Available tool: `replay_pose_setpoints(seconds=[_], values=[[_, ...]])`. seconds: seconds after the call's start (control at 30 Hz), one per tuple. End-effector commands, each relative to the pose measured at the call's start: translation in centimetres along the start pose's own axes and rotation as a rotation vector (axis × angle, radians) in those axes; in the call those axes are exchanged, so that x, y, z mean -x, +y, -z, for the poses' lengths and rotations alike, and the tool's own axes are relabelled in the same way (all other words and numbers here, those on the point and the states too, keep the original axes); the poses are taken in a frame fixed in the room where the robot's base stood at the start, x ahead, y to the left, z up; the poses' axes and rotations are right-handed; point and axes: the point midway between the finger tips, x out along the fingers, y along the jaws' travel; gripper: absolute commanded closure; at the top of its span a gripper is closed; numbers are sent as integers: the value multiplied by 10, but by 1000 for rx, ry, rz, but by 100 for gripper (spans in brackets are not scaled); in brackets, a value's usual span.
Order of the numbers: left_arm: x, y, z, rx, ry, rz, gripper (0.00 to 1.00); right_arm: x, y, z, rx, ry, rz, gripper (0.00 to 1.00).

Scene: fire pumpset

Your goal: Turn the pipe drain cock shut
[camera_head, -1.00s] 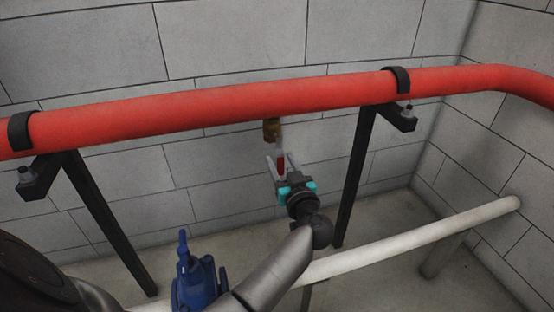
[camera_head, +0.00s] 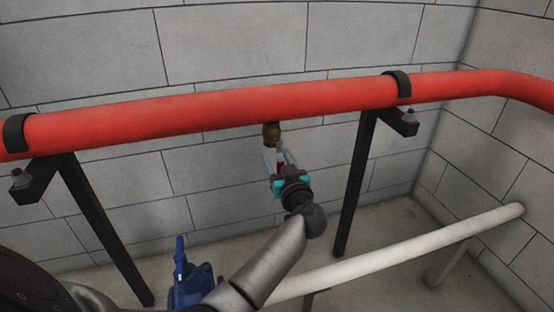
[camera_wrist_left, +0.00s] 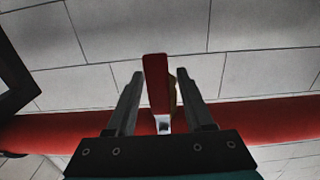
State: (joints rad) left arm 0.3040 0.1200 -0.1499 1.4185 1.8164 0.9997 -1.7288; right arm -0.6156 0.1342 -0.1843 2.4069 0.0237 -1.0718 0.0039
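The fingers are open, one on each side of the lever, with narrow gaps showing. My right gripper is not in view.
Black brackets (camera_head: 357,180) carry the red pipe on both sides of the cock. A blue valve (camera_head: 186,285) sits below left, beside my arm. A white pipe (camera_head: 400,250) runs low at the right. The block wall stands behind.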

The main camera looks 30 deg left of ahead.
Motion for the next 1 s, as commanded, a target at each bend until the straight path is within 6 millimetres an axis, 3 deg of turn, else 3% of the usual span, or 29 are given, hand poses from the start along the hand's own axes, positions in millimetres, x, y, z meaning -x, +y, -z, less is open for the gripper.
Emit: replay_pose_setpoints(seconds=[0.07,0.43,1.0], values=[[0,0,0,0,0,0,57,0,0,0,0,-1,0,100],[0,0,0,0,0,0,99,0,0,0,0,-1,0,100],[0,0,0,0,0,0,100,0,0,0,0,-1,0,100]])
